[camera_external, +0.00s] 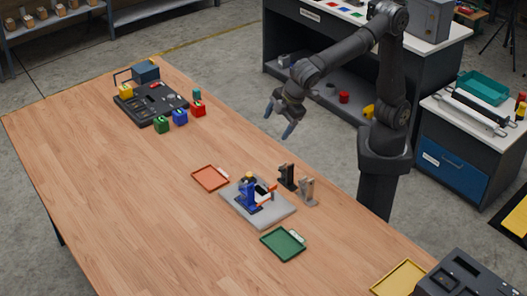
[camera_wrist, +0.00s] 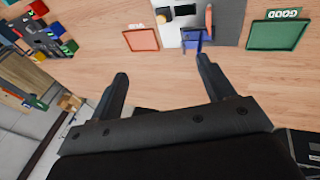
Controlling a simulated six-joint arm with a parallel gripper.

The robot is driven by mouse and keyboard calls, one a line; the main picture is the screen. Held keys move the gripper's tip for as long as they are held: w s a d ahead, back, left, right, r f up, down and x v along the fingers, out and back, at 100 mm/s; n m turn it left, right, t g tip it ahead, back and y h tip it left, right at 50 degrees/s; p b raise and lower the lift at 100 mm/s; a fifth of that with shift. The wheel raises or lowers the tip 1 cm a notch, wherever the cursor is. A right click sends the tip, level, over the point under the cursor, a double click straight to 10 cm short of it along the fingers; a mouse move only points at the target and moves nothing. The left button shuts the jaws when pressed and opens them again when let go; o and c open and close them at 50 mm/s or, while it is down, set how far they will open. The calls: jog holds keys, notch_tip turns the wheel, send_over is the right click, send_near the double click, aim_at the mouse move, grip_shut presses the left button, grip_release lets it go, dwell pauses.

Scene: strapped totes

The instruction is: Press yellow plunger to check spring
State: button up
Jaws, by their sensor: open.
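A grey plate (camera_external: 270,213) on the wooden table holds a blue upright device (camera_external: 247,200), an orange-red piece (camera_external: 271,192) and a small dark part with a yellow top (camera_external: 249,178). The yellow top also shows at the upper edge of the wrist view (camera_wrist: 161,18), beside the blue device (camera_wrist: 193,38). It is too small to tell whether this is the plunger. My gripper (camera_external: 279,120) is open and empty, raised near the table's right edge, well apart from the plate. In the wrist view its two fingers (camera_wrist: 163,70) are spread with bare table between them.
An orange tray (camera_external: 210,178) and a green tray (camera_external: 283,244) marked GOOD flank the plate. Black (camera_external: 287,176) and tan (camera_external: 308,191) stands are at its right. A dark organizer (camera_external: 150,103) with coloured blocks is at the far end. The left table is clear.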

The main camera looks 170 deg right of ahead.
grip_shut()
dwell(1.4)
